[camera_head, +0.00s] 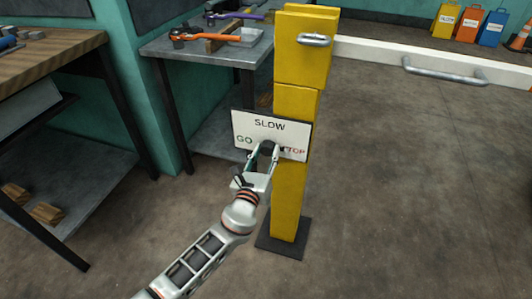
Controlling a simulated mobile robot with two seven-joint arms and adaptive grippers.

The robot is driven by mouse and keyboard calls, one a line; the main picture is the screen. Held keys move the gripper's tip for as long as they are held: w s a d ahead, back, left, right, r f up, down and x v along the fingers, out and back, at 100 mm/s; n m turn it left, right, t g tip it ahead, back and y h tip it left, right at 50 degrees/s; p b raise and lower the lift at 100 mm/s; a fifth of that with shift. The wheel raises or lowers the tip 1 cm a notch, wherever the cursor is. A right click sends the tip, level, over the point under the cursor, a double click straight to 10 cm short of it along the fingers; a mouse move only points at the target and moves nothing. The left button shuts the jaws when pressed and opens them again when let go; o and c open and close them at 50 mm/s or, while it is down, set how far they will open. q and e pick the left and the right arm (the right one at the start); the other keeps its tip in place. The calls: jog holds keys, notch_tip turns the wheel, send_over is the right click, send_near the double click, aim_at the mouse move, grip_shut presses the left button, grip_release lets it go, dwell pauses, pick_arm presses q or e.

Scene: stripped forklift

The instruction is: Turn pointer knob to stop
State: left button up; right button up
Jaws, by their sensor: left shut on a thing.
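A white sign plate (246,124) is fixed on a yellow post (289,199). It reads SLOW at the top, GO at the left and STOP in red at the right. The dark pointer knob (267,146) sits at the plate's lower middle, partly hidden by my gripper; which word its pointer faces cannot be told. My left gripper (264,152) reaches up from below and is shut on the knob. It also covers the start of the STOP label. My right gripper is not in view.
The post stands on a dark base plate (282,246) and carries a metal handle (314,40) near its top. A grey bench (200,52) with tools stands behind, and a wooden-topped table (60,60) at the left. The floor at the right is clear.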

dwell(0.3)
pick_arm(q)
jog(key=o, duration=1.1)
jog(key=v, duration=1.2)
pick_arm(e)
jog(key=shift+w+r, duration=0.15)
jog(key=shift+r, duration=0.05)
pick_arm(q)
jog(key=shift+r, duration=0.1)
